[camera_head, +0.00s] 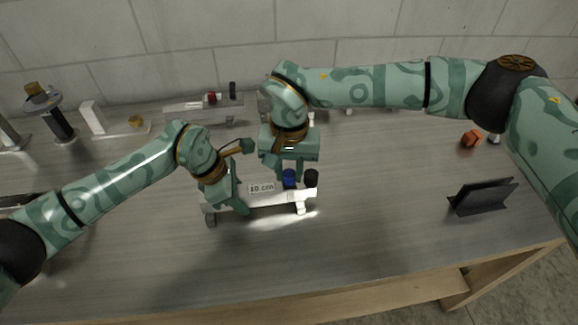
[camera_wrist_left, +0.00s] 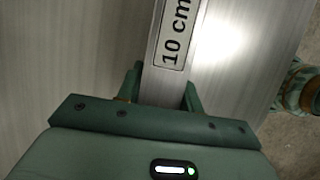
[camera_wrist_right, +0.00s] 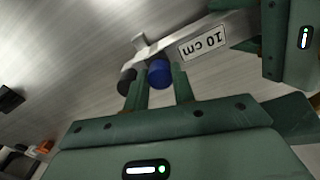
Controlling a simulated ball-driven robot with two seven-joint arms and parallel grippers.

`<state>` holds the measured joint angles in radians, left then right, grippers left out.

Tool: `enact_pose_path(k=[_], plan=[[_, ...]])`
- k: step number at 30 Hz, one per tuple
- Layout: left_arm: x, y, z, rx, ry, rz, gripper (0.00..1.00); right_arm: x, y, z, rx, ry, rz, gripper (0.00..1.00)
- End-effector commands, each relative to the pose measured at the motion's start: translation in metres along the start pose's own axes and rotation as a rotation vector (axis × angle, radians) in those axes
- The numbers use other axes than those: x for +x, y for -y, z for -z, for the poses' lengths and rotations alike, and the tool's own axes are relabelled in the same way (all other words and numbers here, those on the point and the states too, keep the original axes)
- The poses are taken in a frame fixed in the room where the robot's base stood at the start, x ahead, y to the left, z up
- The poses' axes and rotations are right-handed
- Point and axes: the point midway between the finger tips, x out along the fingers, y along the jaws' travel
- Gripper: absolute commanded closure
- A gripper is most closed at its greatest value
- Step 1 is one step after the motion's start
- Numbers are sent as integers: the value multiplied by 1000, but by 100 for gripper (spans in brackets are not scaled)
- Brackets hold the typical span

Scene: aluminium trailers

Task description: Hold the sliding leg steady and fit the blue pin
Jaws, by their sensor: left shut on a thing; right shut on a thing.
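The sliding leg is a pale aluminium bar (camera_head: 279,200) with a "10 cm" label, standing on short feet at the table's middle. My left gripper (camera_head: 232,198) is shut on its left part; in the left wrist view the bar (camera_wrist_left: 166,85) runs between the fingers (camera_wrist_left: 163,92). The blue pin (camera_head: 289,177) is upright over the bar's right part, beside a black knob (camera_head: 311,177). My right gripper (camera_head: 286,170) is shut on the blue pin from above. In the right wrist view the pin's blue head (camera_wrist_right: 159,73) shows at the fingertips (camera_wrist_right: 161,82). How deep the pin sits is hidden.
A black stand (camera_head: 482,197) and an orange block (camera_head: 471,138) are at the right. Another metal bar with a red and a black knob (camera_head: 203,106) lies at the back. A white stand (camera_head: 93,117) is at the back left. The front tabletop is clear.

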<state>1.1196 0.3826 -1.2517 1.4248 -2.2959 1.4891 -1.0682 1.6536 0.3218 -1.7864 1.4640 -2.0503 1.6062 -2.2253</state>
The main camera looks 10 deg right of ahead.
Motion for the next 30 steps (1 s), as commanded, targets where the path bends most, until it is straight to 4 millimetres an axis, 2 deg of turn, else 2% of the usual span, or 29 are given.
enact_pose_path(k=[8, 9, 11, 12, 22, 26, 30], plan=[[0, 0, 0, 0, 1, -1, 97, 6, 0, 0, 0, -1, 0, 96], [0, 0, 0, 0, 1, -1, 97, 6, 0, 0, 0, -1, 0, 69], [0, 0, 0, 0, 1, -1, 97, 6, 0, 0, 0, -1, 0, 52], [0, 0, 0, 0, 1, -1, 97, 6, 0, 0, 0, -1, 0, 49], [-1, -1, 0, -2, 0, -2, 97, 1, 0, 1, 1, -2, 0, 49], [-1, -1, 1, -2, -1, -1, 97, -21, 0, 2, 1, -5, 1, 49], [0, 0, 1, -1, -1, -1, 97, -55, 0, 2, 0, -7, 2, 49]])
